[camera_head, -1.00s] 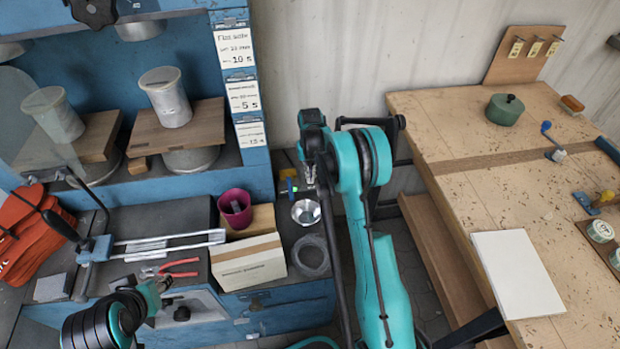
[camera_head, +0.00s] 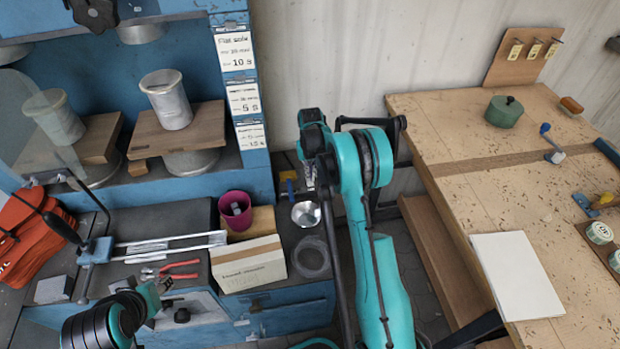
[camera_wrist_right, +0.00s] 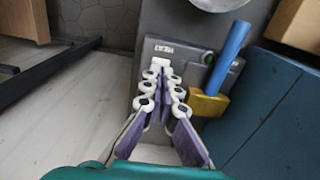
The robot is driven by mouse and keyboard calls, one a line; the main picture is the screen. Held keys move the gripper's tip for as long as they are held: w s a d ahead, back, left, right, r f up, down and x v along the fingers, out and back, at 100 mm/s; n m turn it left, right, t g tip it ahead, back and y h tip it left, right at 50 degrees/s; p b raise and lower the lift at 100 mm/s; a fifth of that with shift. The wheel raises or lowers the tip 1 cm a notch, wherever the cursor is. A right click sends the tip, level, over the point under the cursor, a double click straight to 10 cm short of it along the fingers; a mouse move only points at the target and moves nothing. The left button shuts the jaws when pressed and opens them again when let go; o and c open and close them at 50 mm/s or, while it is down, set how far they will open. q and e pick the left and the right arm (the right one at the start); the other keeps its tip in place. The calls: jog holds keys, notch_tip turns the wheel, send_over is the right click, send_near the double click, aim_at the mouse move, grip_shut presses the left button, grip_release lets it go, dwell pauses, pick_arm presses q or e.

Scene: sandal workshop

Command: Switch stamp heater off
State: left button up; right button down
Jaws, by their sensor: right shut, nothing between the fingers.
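The heater's dark switch panel (camera_wrist_right: 190,52), with a label that seems to read HEAT, is in the right wrist view. It has a small dark green round lamp (camera_wrist_right: 208,58). My right gripper (camera_wrist_right: 161,75) is shut and empty, its tips at the panel's left part, over or against a small whitish part; the tips hide whether they touch a switch. In the head view my right gripper (camera_head: 311,178) points down beside the blue bench, and the panel is mostly hidden there. My left gripper (camera_head: 155,292) is at the lower left; its fingers are unclear.
A yellow block with a blue handle (camera_wrist_right: 232,55) stands close right of the gripper. A metal bowl (camera_head: 306,214), a cardboard box (camera_head: 248,265) and a magenta cup (camera_head: 235,209) are nearby. A wooden table (camera_head: 450,190) is at the right.

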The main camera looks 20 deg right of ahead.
aim_at(310, 183)
jog(key=shift+r+p, duration=1.25)
jog(key=shift+r, duration=1.3)
